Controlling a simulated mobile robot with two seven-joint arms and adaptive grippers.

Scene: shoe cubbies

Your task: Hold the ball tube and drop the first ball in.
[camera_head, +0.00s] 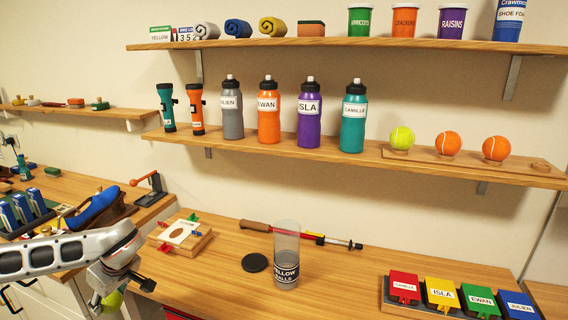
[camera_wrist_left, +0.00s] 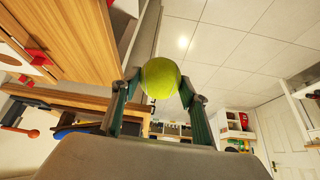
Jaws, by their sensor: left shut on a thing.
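The clear ball tube (camera_head: 286,240) stands upright on the wooden bench, with a black label reading "YELLOW BALLS". It looks empty, and no gripper touches it. A black round lid (camera_head: 254,262) lies flat to its left. My left gripper (camera_head: 118,293) is low at the left of the head view, well left of the tube, its fingers partly hidden by the wrist. It is shut on a yellow-green ball (camera_wrist_left: 160,78), which sits between the two fingers in the left wrist view. Another yellow-green ball (camera_head: 402,137) rests on the middle shelf. My right gripper is not in view.
Two orange balls (camera_head: 448,143) sit on the shelf's ball rack, with an empty place at its right end. A trekking pole (camera_head: 330,241) lies behind the tube. A wooden frame board (camera_head: 180,235) is left of the lid. Coloured name boxes (camera_head: 441,293) stand at right.

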